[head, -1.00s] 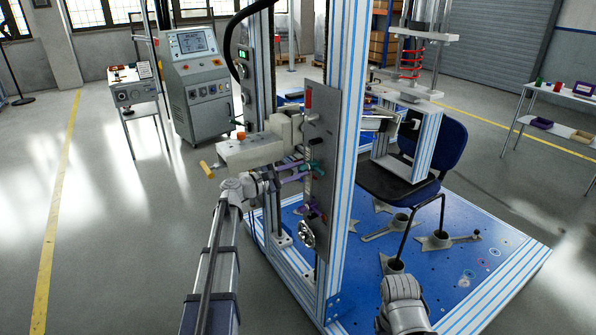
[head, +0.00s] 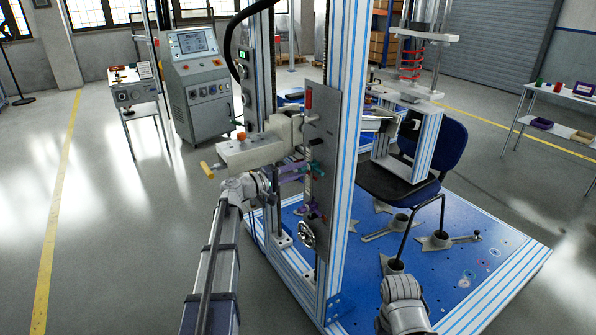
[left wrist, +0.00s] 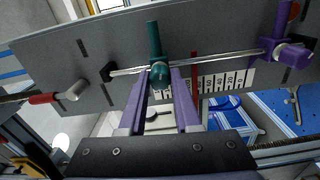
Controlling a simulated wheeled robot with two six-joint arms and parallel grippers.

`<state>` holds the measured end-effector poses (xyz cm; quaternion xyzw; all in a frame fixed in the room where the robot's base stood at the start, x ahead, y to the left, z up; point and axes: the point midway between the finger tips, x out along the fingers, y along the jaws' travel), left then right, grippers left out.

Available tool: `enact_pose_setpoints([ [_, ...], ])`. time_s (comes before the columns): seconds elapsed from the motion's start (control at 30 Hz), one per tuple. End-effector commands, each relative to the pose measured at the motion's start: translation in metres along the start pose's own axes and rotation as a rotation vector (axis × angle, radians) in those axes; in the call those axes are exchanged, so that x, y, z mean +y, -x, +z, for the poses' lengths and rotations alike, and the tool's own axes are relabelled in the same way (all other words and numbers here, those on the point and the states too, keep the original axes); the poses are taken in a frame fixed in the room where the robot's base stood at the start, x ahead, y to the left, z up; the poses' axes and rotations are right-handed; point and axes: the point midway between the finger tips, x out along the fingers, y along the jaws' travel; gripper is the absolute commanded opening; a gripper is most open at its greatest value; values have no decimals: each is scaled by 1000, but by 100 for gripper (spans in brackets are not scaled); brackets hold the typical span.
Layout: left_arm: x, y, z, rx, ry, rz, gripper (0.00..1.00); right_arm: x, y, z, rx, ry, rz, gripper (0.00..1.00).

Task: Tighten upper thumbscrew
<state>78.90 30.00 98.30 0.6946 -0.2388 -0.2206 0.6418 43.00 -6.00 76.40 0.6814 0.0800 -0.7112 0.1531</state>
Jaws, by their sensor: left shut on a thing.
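A teal thumbscrew (head: 315,167) sits on the grey slotted plate (head: 322,115) fixed to the upright post. In the left wrist view the teal thumbscrew (left wrist: 159,72) is upright on a thin metal rod, in front of a white number scale. My left gripper (head: 298,171) has its purple fingers shut on the thumbscrew's lower end; the fingers also show in the left wrist view (left wrist: 168,88). A purple thumbscrew (head: 306,212) sits lower on the plate and shows in the left wrist view (left wrist: 286,48), apart from my fingers. My right gripper is not visible; only arm parts show at the bottom.
A white block (head: 248,151) with a yellow-tipped handle stands just above my left wrist. A chrome handwheel (head: 307,234) is low on the plate. The post (head: 345,130) stands beside it. A dark blue chair (head: 440,150) stands behind on the blue base (head: 480,265).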

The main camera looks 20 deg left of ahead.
Motion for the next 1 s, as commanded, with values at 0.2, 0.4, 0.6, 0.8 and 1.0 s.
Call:
enact_pose_setpoints([
  [0.2,0,0,1,-1,-138,-1,0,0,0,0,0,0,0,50],
  [0.4,0,0,1,-1,-218,-1,0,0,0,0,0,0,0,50],
  [0.6,0,0,1,-2,-255,-1,0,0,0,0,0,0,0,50],
  [0.8,0,0,1,-2,-265,-1,0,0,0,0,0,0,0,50],
  [1.0,0,0,1,-2,-265,-1,0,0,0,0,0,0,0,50],
])
